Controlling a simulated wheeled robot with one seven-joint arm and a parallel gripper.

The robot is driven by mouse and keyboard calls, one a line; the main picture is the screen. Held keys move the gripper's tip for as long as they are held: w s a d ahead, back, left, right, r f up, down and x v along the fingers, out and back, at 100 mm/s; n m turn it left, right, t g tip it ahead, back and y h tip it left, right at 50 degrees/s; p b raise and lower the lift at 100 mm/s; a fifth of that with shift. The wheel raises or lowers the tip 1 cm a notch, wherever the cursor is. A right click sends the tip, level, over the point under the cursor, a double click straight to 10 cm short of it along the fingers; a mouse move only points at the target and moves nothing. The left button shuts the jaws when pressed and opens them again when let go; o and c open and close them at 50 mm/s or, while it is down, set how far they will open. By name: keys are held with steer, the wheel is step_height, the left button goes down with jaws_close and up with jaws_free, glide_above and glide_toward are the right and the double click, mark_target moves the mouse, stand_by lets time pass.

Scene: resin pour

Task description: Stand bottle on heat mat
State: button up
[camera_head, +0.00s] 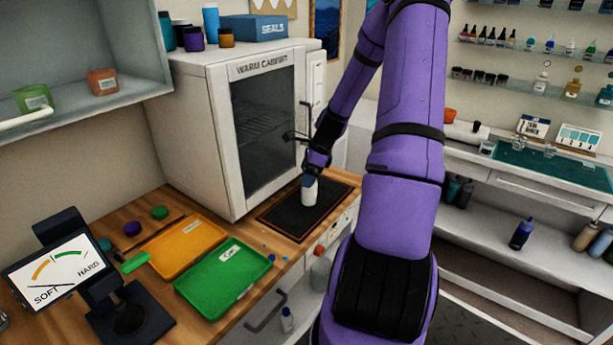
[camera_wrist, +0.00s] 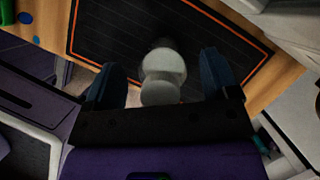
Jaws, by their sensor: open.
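The heat mat (camera_head: 283,219) is a black ribbed mat with an orange border on the wooden bench, in front of the warm cabinet. A white bottle (camera_head: 309,191) stands upright on the mat, towards its far right part. My gripper (camera_head: 316,170) is above the bottle, its fingers hard to make out in the head view. In the wrist view, my gripper (camera_wrist: 162,82) is open, with one blue finger on each side of the bottle (camera_wrist: 163,75) and a gap to each. The mat (camera_wrist: 120,30) also shows there behind the bottle. The bottle's base is partly hidden.
The warm cabinet (camera_head: 263,130) stands right behind the mat, its door handle close to my wrist. A green tray (camera_head: 215,290) and an orange tray (camera_head: 170,255) lie left of the mat. A gauge with a SOFT to HARD dial (camera_head: 60,265) stands at the front left.

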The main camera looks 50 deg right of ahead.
steer(key=v, duration=1.1)
steer(key=s+a+r+n+h, duration=0.1)
steer(key=a+r+n, duration=0.65)
steer(key=a, duration=0.35)
steer(key=a+r+n+h, duration=0.2)
steer(key=a+r+n, duration=0.4)
steer(key=a+r, duration=0.3)
steer(key=s+a+r+n+t, duration=0.1)
steer(key=s+a+r+n, duration=0.1)
steer(key=s+a+n, duration=0.5)
steer(key=s+a+r+n, duration=0.3)
steer(key=s+a+n, duration=0.4)
steer(key=s, duration=0.2)
steer(key=shift+a+t, duration=0.25)
steer(key=shift+t, duration=0.15)
